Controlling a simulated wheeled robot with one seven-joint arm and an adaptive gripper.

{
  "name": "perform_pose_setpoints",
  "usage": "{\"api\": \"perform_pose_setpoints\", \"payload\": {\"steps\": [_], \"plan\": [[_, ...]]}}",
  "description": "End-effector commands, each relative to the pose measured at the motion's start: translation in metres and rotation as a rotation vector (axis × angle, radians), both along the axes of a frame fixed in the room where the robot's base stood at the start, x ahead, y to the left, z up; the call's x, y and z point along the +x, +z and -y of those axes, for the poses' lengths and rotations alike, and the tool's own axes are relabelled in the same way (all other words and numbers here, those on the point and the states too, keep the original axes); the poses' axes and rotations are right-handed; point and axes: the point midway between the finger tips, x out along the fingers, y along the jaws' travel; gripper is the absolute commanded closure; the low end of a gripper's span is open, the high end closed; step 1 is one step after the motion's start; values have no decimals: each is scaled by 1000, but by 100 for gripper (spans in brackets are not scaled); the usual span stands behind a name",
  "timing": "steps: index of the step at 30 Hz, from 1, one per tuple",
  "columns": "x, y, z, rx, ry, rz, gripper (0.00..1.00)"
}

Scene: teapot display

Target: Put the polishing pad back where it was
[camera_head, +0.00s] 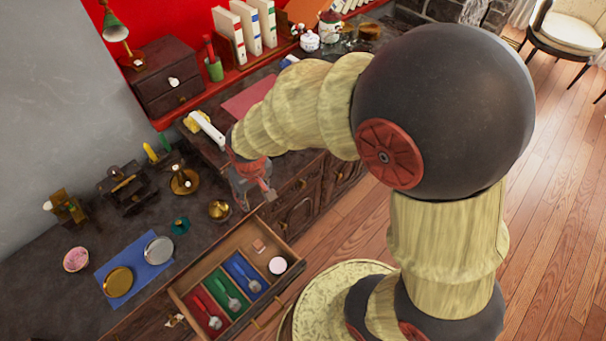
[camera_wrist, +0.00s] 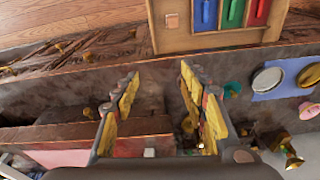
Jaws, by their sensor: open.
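No thing is marked as the polishing pad; a round pale pink-white disc (camera_head: 278,265) lies in the right part of the open drawer (camera_head: 284,240), and I cannot tell for sure that it is the pad. A small pinkish square (camera_head: 259,245) lies near it and also shows in the wrist view (camera_wrist: 172,21). My gripper (camera_head: 256,200) is above the counter's front edge, behind the drawer. In the wrist view my gripper (camera_wrist: 155,75) has its two yellow-lined fingers wide apart with nothing between them. The round disc is not in the wrist view.
The drawer's red, green and blue compartments hold utensils. On the counter, a blue mat (camera_head: 133,264) bears a gold and a silver disc. A dark cabinet (camera_head: 168,78) stands behind.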

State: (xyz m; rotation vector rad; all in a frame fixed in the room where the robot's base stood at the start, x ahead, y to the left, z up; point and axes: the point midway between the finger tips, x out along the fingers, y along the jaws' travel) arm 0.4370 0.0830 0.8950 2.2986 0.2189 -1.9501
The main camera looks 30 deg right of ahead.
Motion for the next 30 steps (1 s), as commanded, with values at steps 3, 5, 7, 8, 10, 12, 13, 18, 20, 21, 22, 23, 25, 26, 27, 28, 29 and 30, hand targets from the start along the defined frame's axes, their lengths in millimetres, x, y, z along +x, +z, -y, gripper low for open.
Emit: {"api": "perform_pose_setpoints", "payload": {"steps": [3,5,7,8,10,12,13,18,20,21,22,23,25,26,27,28,29,30], "plan": [[-13,67,21,14,-42,79,57],[-24,96,31,18,-62,112,57],[-41,126,43,22,-86,151,57],[-48,139,47,24,-95,169,57],[-68,164,57,27,-117,208,57],[-87,184,66,28,-137,244,57],[-95,191,69,29,-146,257,57],[-129,216,80,29,-176,311,57],[-136,219,82,28,-182,320,57],[-139,221,83,28,-185,324,57],[-140,221,83,28,-186,326,57],[-141,222,83,28,-187,327,57],[-142,222,83,29,-188,327,57],[-142,222,83,29,-188,327,57],[-142,222,83,28,-187,326,57],[-142,222,83,28,-187,326,57],[-142,222,83,28,-187,326,57],[-142,222,83,28,-187,326,57]]}}
